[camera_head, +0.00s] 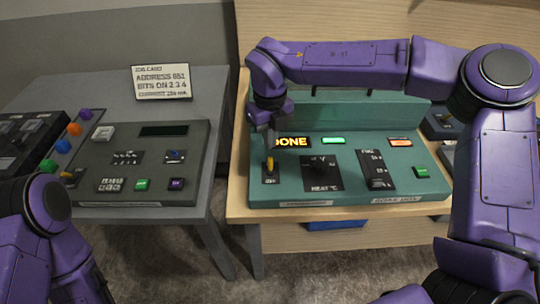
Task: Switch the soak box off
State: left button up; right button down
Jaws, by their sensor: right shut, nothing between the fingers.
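The soak box is a teal console (345,192) on the wooden bench, its front label partly readable. A yellow-tipped switch (269,166) stands on a dark plate at its left end; I cannot tell its on or off position. An amber display (293,142) reads DONE, its left end hidden by my gripper. A green lamp (333,140) and an orange-red lamp (400,142) are lit. My right gripper (269,148) is shut and empty, pointing down just above and behind the switch; I cannot tell whether they touch. My left arm shows at lower left, its gripper out of view.
The soak box also has a HEAT knob (321,168), a slider panel (376,170) and a green button (421,171). A grey console (190,190) and a job card (161,82) are on the grey table at left. A gap separates the tables.

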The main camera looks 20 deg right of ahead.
aim_at(270, 152)
jog(key=shift+f, duration=0.15)
jog(key=shift+f+b, duration=0.7)
jog(key=shift+f, duration=0.55)
jog(key=shift+f, duration=0.1)
jog(key=shift+s, duration=0.15)
jog(key=shift+s+a, duration=0.3)
jog(key=shift+s, duration=0.55)
notch_tip(270, 152, up, 7)
jog(key=p, duration=0.6)
jog(key=shift+w, duration=0.4)
jog(key=shift+d, duration=0.1)
